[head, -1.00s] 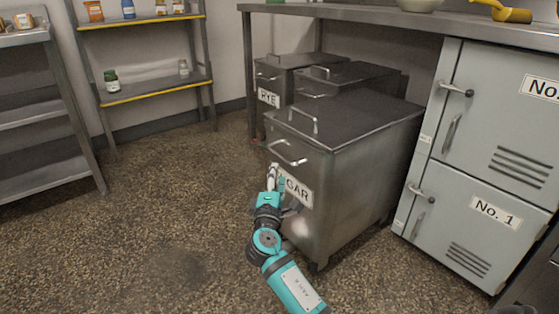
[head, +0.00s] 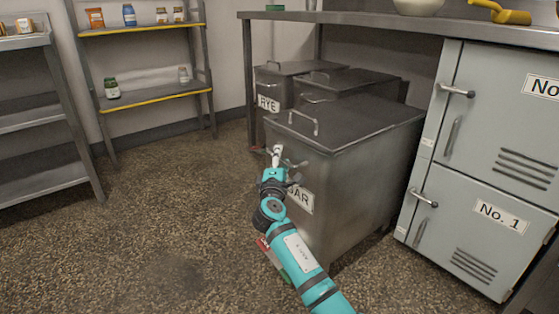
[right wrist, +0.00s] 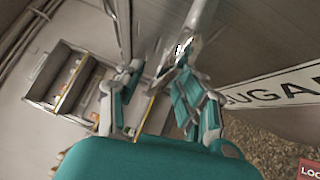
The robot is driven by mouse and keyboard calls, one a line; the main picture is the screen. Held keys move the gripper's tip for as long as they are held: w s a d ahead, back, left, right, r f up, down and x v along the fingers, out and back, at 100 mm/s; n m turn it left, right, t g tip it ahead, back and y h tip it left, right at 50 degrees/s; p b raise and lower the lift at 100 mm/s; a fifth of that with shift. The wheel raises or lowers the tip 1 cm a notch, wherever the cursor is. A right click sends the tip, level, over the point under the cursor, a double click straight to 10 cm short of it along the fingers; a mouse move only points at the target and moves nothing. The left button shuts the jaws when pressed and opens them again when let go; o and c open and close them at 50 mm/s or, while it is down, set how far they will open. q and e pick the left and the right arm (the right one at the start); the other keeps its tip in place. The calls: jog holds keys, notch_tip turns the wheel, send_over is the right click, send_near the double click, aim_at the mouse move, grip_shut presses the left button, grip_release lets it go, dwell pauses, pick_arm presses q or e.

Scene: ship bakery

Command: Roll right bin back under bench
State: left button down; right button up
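The right bin is a grey metal bin (head: 357,192) with a label partly reading SUGAR. It stands on the floor at the bench's front, jutting out ahead of the other bins. My right gripper (head: 277,152) is at its front handle (head: 296,164), just above the label. In the right wrist view the fingers (right wrist: 160,50) are spread, with a shiny bar-like piece between or beside them. I cannot tell whether they touch the handle. The SUGAR label (right wrist: 275,88) is right of the fingers. My left gripper is out of view.
The RYE bin (head: 285,82) and another bin (head: 350,84) stand behind under the bench (head: 380,17). Grey lockers (head: 470,190) stand right of the bin. A red and green piece (head: 270,255), reading LOC in the wrist view (right wrist: 310,170), sits low by the bin's front. Floor (head: 150,230) at left is clear.

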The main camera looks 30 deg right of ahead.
jog(key=shift+c, duration=0.4)
grip_shut()
jog(key=shift+d, duration=0.1)
